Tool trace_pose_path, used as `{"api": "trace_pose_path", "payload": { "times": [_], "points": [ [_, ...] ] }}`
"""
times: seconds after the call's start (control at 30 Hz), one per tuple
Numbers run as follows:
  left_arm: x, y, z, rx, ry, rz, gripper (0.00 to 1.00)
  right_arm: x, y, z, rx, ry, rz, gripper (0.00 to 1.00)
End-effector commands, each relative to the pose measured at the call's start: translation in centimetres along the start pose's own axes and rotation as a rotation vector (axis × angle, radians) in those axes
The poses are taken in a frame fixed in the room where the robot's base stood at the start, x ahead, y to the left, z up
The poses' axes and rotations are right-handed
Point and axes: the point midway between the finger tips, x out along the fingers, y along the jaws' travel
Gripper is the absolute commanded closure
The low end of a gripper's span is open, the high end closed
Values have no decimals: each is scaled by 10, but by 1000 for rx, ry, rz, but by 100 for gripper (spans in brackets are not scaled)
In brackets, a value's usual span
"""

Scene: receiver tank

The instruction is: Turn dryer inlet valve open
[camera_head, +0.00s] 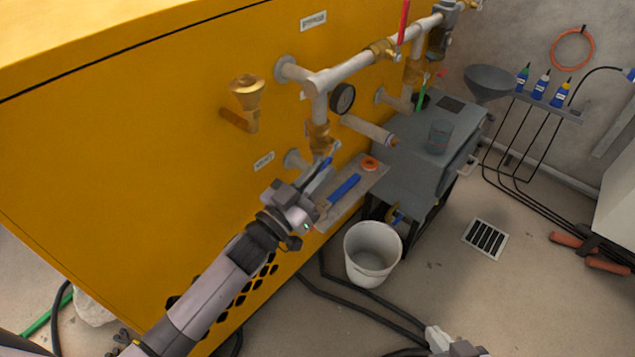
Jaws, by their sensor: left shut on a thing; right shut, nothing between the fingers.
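A brass valve (320,138) sits on the grey pipework on the yellow cabinet's face. A blue lever handle (322,167) slants down and left from it. My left gripper (316,180) is shut on this blue handle; the fingers hide its lower part. Further along the upper pipe, another brass valve (383,49) has a red lever (404,22) pointing up. I cannot read the small labels, so I cannot tell which valve is the dryer inlet valve. My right gripper (436,338) is shut and empty, low over the floor at the bottom edge.
A pressure gauge (343,98) and brass funnel-like fitting (246,92) stick out from the yellow cabinet (150,160). A ledge (330,213) holds a blue-handled tool and orange roll. A grey metal box (410,170) stands right, a white bucket (372,255) below. Black hoses cross the floor.

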Motion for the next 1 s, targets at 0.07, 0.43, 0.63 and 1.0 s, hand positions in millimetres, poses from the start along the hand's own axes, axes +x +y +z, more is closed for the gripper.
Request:
{"api": "trace_pose_path", "payload": {
  "times": [0.07, 0.43, 0.63, 1.0],
  "points": [
    [0, 0, 2, 0, 3, 0, 100, 1, 0, 2, -1, 0, 0, 100],
    [0, 0, 1, 0, 3, 0, 66, 1, 0, 1, 0, 2, 0, 100],
    [0, 0, 1, 0, 3, 0, 66, 1, -1, 1, 4, 3, 1, 100],
    [-34, 0, 1, -1, 0, 0, 66, -2, -1, -4, 7, 2, 1, 100]
  ]
}}
